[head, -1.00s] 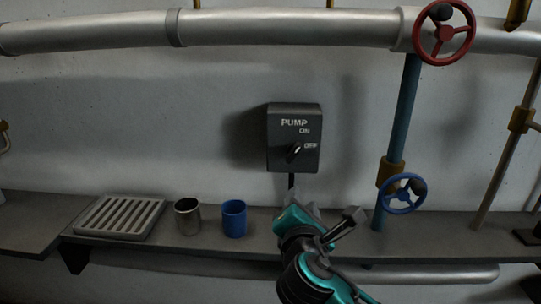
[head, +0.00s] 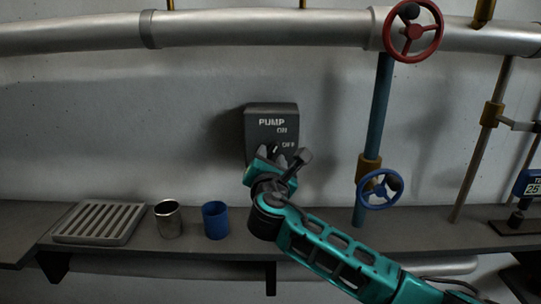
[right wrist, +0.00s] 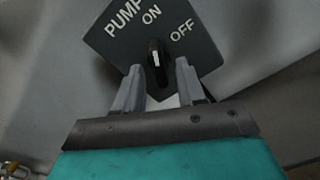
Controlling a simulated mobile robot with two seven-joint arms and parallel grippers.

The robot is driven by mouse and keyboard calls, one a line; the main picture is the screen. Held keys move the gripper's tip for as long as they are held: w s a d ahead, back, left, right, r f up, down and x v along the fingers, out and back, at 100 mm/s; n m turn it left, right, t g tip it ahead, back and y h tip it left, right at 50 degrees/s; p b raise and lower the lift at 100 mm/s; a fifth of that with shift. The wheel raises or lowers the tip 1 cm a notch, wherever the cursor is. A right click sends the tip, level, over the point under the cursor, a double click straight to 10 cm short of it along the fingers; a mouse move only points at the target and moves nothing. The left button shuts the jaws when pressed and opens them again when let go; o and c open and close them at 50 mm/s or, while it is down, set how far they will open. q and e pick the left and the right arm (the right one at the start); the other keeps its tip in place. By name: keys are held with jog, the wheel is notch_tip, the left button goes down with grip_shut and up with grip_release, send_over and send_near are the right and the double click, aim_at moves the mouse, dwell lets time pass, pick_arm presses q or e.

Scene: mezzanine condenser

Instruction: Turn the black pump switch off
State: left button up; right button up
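The dark grey pump switch box (head: 262,125) is on the wall, with PUMP, ON and OFF in white letters. It also shows in the right wrist view (right wrist: 205,55), tilted. Its black knob (right wrist: 156,56) has a white mark on its upper end, pointing toward ON. My right gripper (right wrist: 160,68) is open, with one finger on either side of the knob's lower part; whether they touch it I cannot tell. In the head view my right gripper (head: 272,151) is in front of the box's lower part and hides the knob. My left gripper is not in view.
A shelf (head: 130,250) below holds a slotted grate (head: 98,222), a metal cup (head: 168,219) and a blue cup (head: 215,220). Right of the box, a blue pipe (head: 378,110) carries a blue handwheel (head: 380,189). A red handwheel (head: 413,30) is above, by the large pipe.

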jog(key=shift+w, duration=1.25)
jog(key=shift+c, duration=0.3)
grip_shut()
